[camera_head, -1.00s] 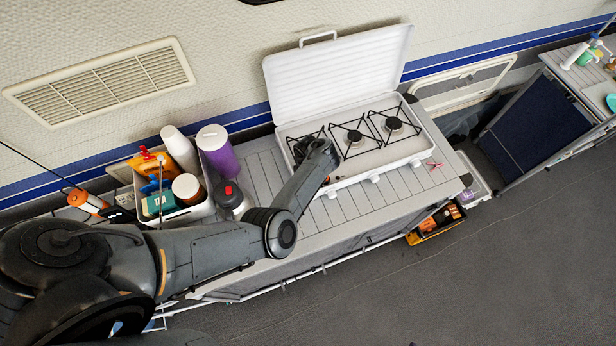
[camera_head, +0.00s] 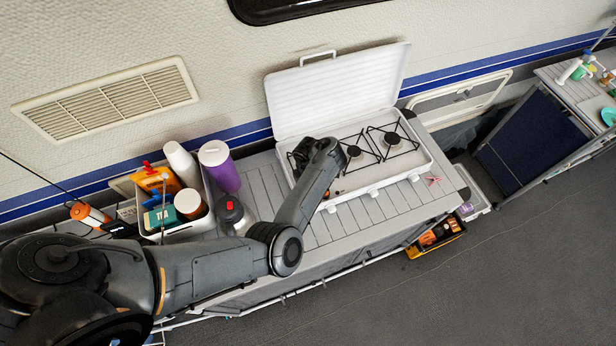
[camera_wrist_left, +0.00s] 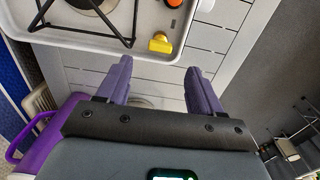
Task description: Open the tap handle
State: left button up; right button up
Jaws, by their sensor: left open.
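A yellow tap handle (camera_wrist_left: 160,42) sits at the edge of the white camping stove in the left wrist view. An orange-red round part (camera_wrist_left: 173,3) is just beyond it. The stove (camera_head: 345,190) stands on a slatted counter with its lid raised. My left arm reaches from the left over the stove's left end, and its fingers cannot be made out clearly in the head view. In the wrist view my left gripper (camera_wrist_left: 160,78) is open and empty. The handle lies ahead of the gap between its fingertips, apart from both. My right gripper is not in view.
A white bin (camera_head: 183,226) with cups and bottles stands left of the stove, beside a purple bottle (camera_head: 220,170) and a grey red-topped flask (camera_head: 231,210). The raised lid (camera_head: 340,90) is behind the burners. The counter right of the stove (camera_head: 430,198) is mostly clear.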

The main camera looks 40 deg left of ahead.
pick_arm(q)
notch_tip(320, 180, up, 4)
jog(key=shift+f+p, duration=0.2)
jog(key=shift+p, duration=0.3)
jog(key=s+a+r+m+t+y+p, duration=0.15)
jog(key=s+a+r+m+t, duration=0.3)
jog(key=a+m, duration=0.65)
jog(key=s+d+r+m, duration=0.3)
jog(key=s+d+m, duration=0.3)
jog(key=d+m, duration=0.1)
jog(key=s+d+r+m+h, duration=0.1)
jog(key=s+d+r+m, duration=0.3)
jog(key=s+d+m, duration=0.2)
jog(key=s+d+r+m+p, duration=0.1)
jog(key=s+d+r+m, duration=0.2)
jog(key=s+d+m, duration=0.3)
jog(key=d+m+g, duration=0.1)
jog(key=d+m, duration=0.1)
jog(key=shift+s+r+m+h, duration=0.25)
jog(key=shift+m+h, duration=0.1)
jog(key=shift+m, duration=0.05)
